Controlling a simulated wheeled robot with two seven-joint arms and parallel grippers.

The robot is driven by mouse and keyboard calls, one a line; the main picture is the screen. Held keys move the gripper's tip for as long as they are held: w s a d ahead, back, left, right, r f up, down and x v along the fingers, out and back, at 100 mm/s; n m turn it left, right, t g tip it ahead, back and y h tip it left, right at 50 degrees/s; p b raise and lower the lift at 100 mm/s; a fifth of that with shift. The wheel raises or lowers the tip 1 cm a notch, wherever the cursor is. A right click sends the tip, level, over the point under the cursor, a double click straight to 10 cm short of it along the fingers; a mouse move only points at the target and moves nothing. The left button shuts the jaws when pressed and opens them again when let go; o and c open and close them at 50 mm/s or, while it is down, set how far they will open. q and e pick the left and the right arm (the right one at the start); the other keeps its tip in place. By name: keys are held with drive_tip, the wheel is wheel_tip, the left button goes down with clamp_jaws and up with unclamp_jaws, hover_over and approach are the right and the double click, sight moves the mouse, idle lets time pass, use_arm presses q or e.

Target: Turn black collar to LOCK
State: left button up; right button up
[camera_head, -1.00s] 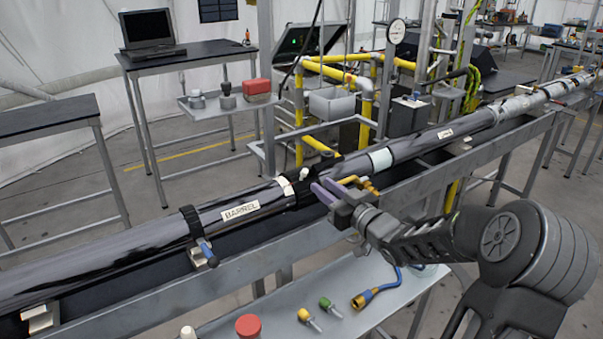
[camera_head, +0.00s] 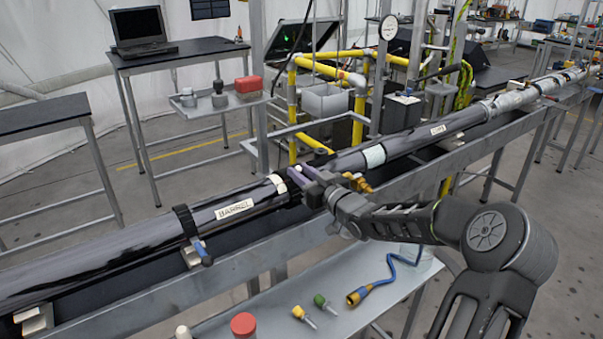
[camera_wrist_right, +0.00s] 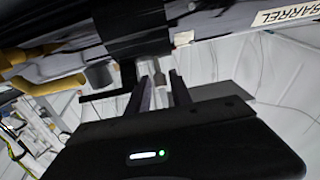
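The black collar (camera_head: 291,195) sits around the dark tube, just right of the BARREL label (camera_head: 234,208). It also shows large at the top of the right wrist view (camera_wrist_right: 135,35). My right gripper (camera_head: 301,178) is at the collar's upper right side, its two fingers partly over it in the head view. Whether a finger touches the collar is unclear. My left gripper is not in view.
The long tube rests on a grey rail (camera_head: 200,275). Yellow fittings (camera_head: 355,182) lie just right of my gripper. A grey shelf (camera_head: 345,295) in front holds a blue hose, small plugs and a red-capped jar (camera_head: 244,325). Yellow pipes (camera_head: 358,110) stand behind.

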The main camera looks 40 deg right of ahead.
clamp_jaws()
idle(1.4)
